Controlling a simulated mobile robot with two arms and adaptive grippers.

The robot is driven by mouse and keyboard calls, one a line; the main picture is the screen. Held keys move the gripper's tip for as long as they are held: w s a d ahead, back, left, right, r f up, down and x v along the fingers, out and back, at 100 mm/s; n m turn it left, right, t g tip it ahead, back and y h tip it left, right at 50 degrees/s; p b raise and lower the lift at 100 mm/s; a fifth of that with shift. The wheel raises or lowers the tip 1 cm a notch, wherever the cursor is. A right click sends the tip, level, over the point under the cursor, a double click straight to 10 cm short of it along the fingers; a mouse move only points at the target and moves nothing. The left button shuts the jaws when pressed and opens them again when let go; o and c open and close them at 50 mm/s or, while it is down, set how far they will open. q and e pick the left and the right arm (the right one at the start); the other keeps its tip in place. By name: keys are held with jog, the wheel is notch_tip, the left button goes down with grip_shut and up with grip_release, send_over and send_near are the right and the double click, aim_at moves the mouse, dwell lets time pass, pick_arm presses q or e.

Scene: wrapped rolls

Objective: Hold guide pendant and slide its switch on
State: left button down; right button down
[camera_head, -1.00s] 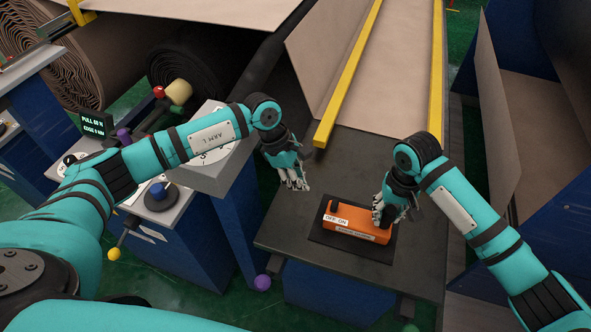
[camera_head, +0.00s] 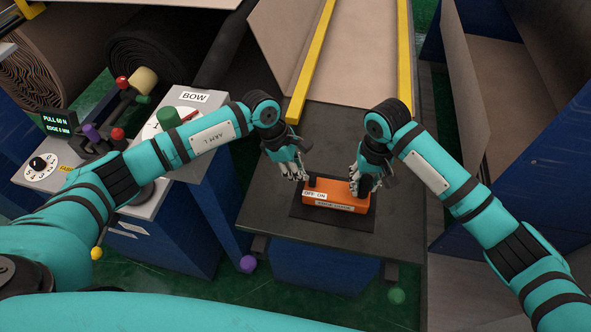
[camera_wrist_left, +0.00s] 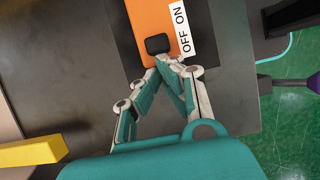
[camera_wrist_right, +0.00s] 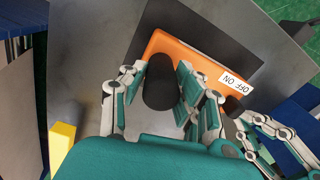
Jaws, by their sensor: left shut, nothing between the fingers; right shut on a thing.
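The orange guide pendant (camera_head: 350,201) lies on a black pad on the dark table. My right gripper (camera_wrist_right: 155,88) is shut on the black upright grip (camera_wrist_right: 161,78) at one end of it. The black switch (camera_wrist_left: 157,44) stands at the other end, beside the word OFF on the white OFF/ON label (camera_wrist_left: 182,30). My left gripper (camera_wrist_left: 167,62) is shut and empty, its fingertips right at the switch on the side away from ON. Whether they touch it I cannot tell. In the head view, my left gripper (camera_head: 303,177) partly covers the pendant's left end.
A console (camera_head: 170,150) with knobs, levers and a small display stands to the left. Yellow rails (camera_head: 313,60) run behind the dark table (camera_head: 270,222). Bare tabletop surrounds the pad.

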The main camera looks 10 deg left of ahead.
pick_arm(q)
jog(key=shift+d, duration=1.2)
jog(key=shift+a, duration=0.15)
jog(key=shift+a, duration=0.3)
jog(key=a, duration=0.3)
jog(key=shift+f, duration=0.1)
jog(key=v, duration=1)
jog(key=shift+a, duration=0.2)
pick_arm(e)
jog(key=c, duration=0.9)
grip_release()
